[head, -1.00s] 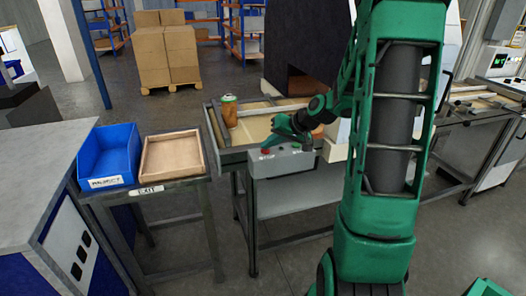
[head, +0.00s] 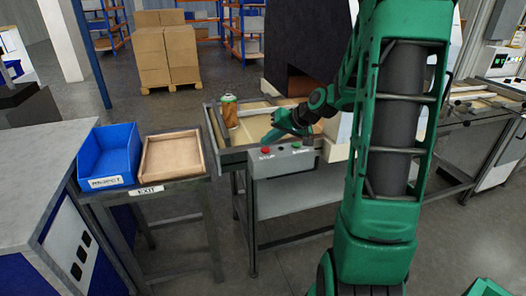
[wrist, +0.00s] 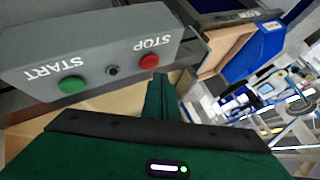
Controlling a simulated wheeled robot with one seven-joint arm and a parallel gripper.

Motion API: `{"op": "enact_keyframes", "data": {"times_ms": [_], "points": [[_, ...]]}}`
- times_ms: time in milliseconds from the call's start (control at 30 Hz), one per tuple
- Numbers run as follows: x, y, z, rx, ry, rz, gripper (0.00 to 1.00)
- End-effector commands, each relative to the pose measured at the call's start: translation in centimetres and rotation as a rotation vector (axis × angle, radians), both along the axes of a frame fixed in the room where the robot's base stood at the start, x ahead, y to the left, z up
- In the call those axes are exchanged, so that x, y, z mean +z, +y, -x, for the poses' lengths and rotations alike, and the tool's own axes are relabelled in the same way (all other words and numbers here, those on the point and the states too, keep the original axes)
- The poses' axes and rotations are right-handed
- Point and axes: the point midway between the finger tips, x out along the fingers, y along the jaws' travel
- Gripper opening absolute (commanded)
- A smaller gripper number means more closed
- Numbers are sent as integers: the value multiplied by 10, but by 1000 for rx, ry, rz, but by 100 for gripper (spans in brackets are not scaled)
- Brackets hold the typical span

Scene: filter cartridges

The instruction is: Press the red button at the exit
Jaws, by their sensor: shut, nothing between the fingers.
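The grey control box (head: 285,162) is fixed to the near edge of the conveyor table and carries STOP and START labels. Its red button (head: 265,150) is at the STOP end; it also shows in the wrist view (wrist: 149,62). The green button (wrist: 71,85) is at the START end, with a small dark button between them. My gripper (head: 268,140) is shut and empty, its fingertips just above and behind the red button in the head view. In the wrist view the fingertips (wrist: 160,78) are right beside the red button; I cannot tell whether they touch.
A filter cartridge (head: 229,112) with an orange body stands on the conveyor table. To the left are a blue bin (head: 107,160) and a shallow wooden tray (head: 172,155) on a stand labelled EXIT (head: 148,190). A grey cabinet stands at far left.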

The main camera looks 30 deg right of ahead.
Motion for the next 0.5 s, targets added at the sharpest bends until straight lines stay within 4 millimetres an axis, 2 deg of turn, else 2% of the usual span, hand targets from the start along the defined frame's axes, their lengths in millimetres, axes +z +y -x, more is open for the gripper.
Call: {"op": "enact_keyframes", "data": {"times_ms": [500], "points": [[43,0,-1,0,-2,2,0]]}}
